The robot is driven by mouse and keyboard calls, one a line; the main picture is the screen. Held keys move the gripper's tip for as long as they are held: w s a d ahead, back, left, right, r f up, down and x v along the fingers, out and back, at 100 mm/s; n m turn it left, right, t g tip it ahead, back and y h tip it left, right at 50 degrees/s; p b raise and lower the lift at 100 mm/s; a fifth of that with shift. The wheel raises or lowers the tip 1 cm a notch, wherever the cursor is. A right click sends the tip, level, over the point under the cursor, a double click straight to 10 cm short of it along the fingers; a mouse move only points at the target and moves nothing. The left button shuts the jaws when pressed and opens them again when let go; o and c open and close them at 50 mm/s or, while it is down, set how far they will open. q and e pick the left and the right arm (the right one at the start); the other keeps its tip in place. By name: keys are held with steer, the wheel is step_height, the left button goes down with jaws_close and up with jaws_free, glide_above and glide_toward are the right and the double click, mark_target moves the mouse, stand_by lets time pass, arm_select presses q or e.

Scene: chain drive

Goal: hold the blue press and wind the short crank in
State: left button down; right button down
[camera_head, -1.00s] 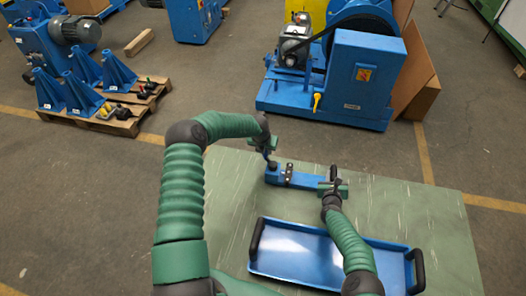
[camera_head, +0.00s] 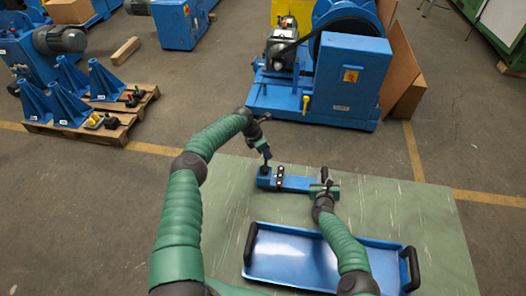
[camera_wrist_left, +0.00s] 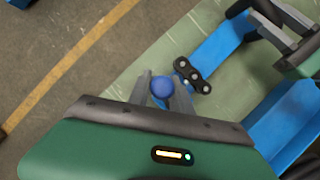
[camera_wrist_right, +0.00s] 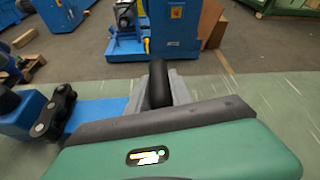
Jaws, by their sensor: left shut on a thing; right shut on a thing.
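The blue press (camera_head: 297,184) lies on the green table top, a long blue bar with a black chain piece (camera_head: 279,176) across it. The chain piece also shows in the left wrist view (camera_wrist_left: 192,75). My left gripper (camera_head: 266,153) is above the press's left end, shut on the crank's blue ball knob (camera_wrist_left: 162,88). The crank's arm below the knob is mostly hidden by the fingers. My right gripper (camera_head: 325,186) is at the press's right end, shut on an upright black handle (camera_wrist_right: 158,84). The handle stands between its fingers.
A blue tray (camera_head: 300,278) with black end handles lies nearer on the table, under my right forearm. A large blue machine (camera_head: 345,80) stands on the floor beyond the table. A pallet (camera_head: 95,125) with blue brackets is at the left. The table's right part is clear.

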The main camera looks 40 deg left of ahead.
arm_select(q)
steer(key=shift+w+d+m+h, duration=0.35)
steer(key=shift+d+m, duration=0.2)
steer(key=shift+m, duration=0.55)
steer(key=shift+s, duration=0.1)
steer(key=c, duration=1.2)
jaws_free()
steer(key=shift+o, duration=0.2)
steer(key=shift+r, duration=0.1)
steer(key=v, duration=1.1)
steer(key=shift+a+r, duration=0.2)
steer(key=shift+r, duration=0.15)
